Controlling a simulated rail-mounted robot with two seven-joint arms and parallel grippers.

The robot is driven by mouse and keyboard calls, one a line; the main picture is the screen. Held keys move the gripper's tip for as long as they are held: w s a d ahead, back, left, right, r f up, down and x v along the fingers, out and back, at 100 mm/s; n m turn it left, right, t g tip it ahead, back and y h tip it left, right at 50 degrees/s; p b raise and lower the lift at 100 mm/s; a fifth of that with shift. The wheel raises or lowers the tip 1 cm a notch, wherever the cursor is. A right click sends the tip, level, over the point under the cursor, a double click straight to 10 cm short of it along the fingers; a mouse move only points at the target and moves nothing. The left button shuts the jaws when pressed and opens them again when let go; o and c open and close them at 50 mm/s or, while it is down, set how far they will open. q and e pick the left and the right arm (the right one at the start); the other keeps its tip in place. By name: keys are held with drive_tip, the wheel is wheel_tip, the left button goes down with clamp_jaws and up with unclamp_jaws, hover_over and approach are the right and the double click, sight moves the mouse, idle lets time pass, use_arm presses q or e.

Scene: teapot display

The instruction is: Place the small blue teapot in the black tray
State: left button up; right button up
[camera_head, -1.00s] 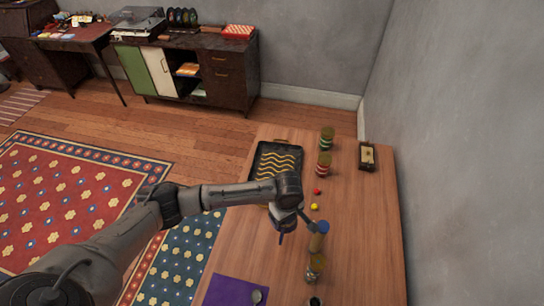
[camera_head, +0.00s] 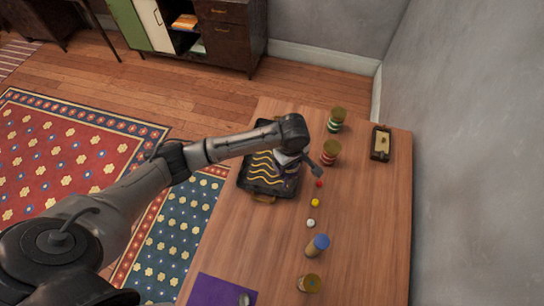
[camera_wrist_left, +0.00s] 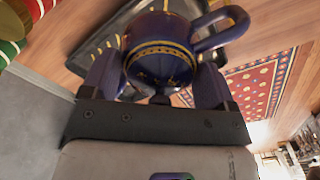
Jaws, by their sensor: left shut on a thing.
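The small blue teapot (camera_wrist_left: 160,50) is dark blue with gold bands and fills the middle of the left wrist view, its handle to the right. My left gripper (camera_wrist_left: 155,92) is shut on it, with a finger on each side. In the head view my left gripper (camera_head: 291,172) is over the right part of the black tray (camera_head: 256,187), and the teapot is mostly hidden by it. The tray has yellow wavy lines and also shows behind the teapot in the wrist view (camera_wrist_left: 88,66). I cannot tell whether the teapot touches the tray. My right gripper is not in view.
Striped jars (camera_head: 331,152) stand just right of the tray. Red, yellow (camera_head: 315,203) and white balls lie in a row on the wooden table. A blue-lidded jar (camera_head: 317,246) and a purple mat (camera_head: 222,290) are nearer. A small framed tray (camera_head: 381,142) lies far right.

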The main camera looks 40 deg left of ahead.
use_arm(q)
drive_tip(key=shift+w+a+f+b, duration=0.1)
drive_tip(key=shift+a+f+b, duration=0.6)
drive_tip(key=shift+a+f, duration=1.45)
drive_tip(key=shift+a+f+b, duration=0.65)
drive_tip(key=shift+a+f, duration=1.2)
drive_tip(key=shift+f, duration=0.45)
drive_tip(key=o, duration=0.9)
drive_tip(key=shift+f, duration=0.1)
